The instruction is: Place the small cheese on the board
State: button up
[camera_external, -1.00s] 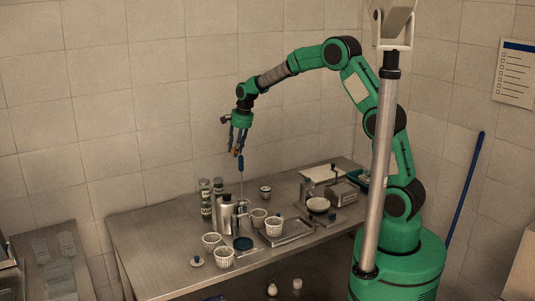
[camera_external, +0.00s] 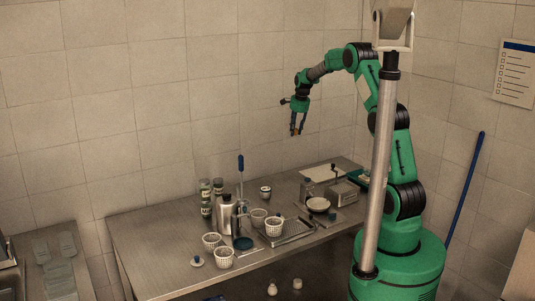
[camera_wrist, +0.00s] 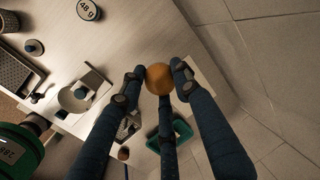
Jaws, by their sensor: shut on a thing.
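The small cheese (camera_wrist: 158,78) is a round orange-yellow piece between the fingertips of my gripper (camera_external: 297,128). In the wrist view, my blue fingers are shut on it. In the external view, my gripper hangs fingers down, high above the right rear part of the table, and the cheese is too small there to make out clearly. A pale flat board (camera_external: 318,172) lies at the back right of the table, below my gripper. In the wrist view, a pale board (camera_wrist: 207,74) shows partly behind my right finger. The cheese is apart from the board.
Beside the board stand a metal box with a crank (camera_external: 342,193), a white bowl on a scale (camera_external: 318,204) and a teal tray (camera_wrist: 182,130). White perforated baskets (camera_external: 223,258), jars and a steel bottle (camera_external: 225,214) crowd the table's middle.

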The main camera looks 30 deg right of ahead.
jog(key=s+d+m, duration=0.2)
jog(key=d, duration=1)
jog(key=s+d+m, duration=0.2)
jog(key=d, duration=1)
send_over(323, 173)
jog(key=s+x, duration=0.2)
jog(key=x, duration=0.7)
jog(key=s+f+x, duration=0.1)
jog(key=s+x, duration=0.1)
jog(key=x, duration=0.6)
jog(key=shift+s+f+h, duration=0.3)
jog(key=shift+h, duration=0.1)
jog(key=shift+f, duration=0.15)
jog(key=shift+s+x, duration=0.2)
jog(key=shift+x, duration=0.8)
jog(key=shift+s+x, duration=0.25)
jog(key=shift+x, duration=0.7)
jog(key=shift+s+x, duration=0.2)
jog(key=shift+x, duration=0.8)
jog(key=shift+a+f, duration=0.15)
jog(key=shift+f, duration=0.05)
jog(key=shift+s+b+x, duration=0.2)
jog(key=shift+x, duration=0.7)
jog(key=shift+s+b+x, duration=0.2)
jog(key=shift+x, duration=0.65)
jog(key=shift+a+f, duration=0.1)
jog(key=shift+f, duration=0.15)
